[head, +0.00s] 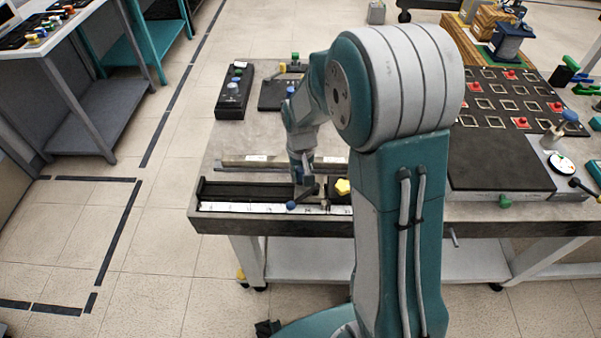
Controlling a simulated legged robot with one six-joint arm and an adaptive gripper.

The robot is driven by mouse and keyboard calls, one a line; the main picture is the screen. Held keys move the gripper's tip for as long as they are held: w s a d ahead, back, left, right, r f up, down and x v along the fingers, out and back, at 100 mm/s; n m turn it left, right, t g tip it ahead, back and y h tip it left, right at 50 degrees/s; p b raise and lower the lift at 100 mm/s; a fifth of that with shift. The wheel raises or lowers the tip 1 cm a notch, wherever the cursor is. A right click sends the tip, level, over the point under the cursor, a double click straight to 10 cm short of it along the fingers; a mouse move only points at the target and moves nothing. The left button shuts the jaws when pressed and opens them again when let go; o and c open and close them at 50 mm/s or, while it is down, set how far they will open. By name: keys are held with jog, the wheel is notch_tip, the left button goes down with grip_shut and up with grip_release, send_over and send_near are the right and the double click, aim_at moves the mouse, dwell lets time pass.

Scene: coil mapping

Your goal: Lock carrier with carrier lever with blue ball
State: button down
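The carrier (326,188) sits on the black ruled rail (245,190) at the front edge of the table, with a yellow knob (343,187) on its right. The carrier lever is a dark bar with a blue ball (291,205) at its lower left end, lying out over the white ruler strip. My gripper (300,178) points down just above and behind the lever, close to the carrier. Its fingers are small and partly merged with the dark carrier parts, so I cannot tell whether it touches the lever. My arm hides the right end of the rail.
A metal bar (245,162) lies behind the rail. A black box with knobs (235,92) stands at the back left. Right of my arm are a dark flat plate (498,160), a dial gauge (561,164) and a board of square slots (505,97).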

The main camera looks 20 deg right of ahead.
jog(key=shift+s+d, duration=0.15)
jog(key=shift+d, duration=0.4)
jog(key=shift+a, duration=0.1)
jog(key=shift+c, duration=2.1)
grip_release()
notch_tip(320, 180, up, 11)
jog(key=shift+r, duration=0.4)
